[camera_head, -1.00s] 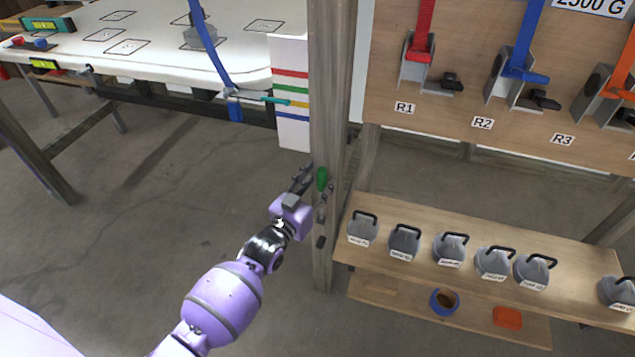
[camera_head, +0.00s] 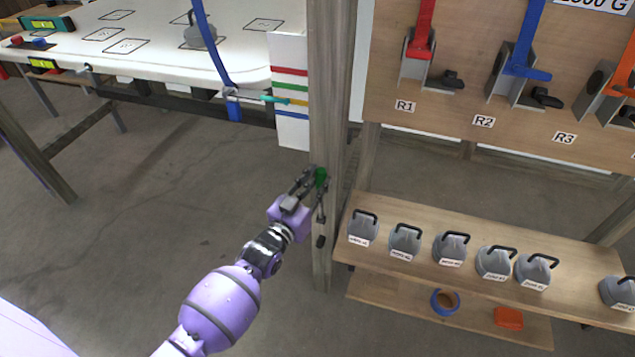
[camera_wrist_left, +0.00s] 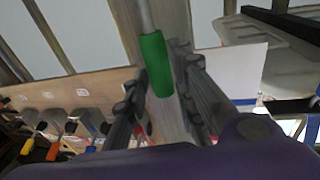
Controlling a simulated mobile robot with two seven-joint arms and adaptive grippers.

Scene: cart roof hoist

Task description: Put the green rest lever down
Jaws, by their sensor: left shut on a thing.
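The green rest lever (camera_head: 321,177) is a green grip on the wooden post (camera_head: 331,110). In the head view it is partly covered by the fingers. My left gripper (camera_head: 314,186) is at the post with its fingers on either side of the grip, shut on it. In the left wrist view the green grip (camera_wrist_left: 156,66) with its grey rod lies between the dark fingers (camera_wrist_left: 163,92). My right gripper is in neither view.
A color-striped white board (camera_head: 291,90) hangs left of the post, beside the white-topped table (camera_head: 150,62). Right of the post are a shelf (camera_head: 385,264) with several grey weights and a panel with colored levers. Open floor lies at lower left.

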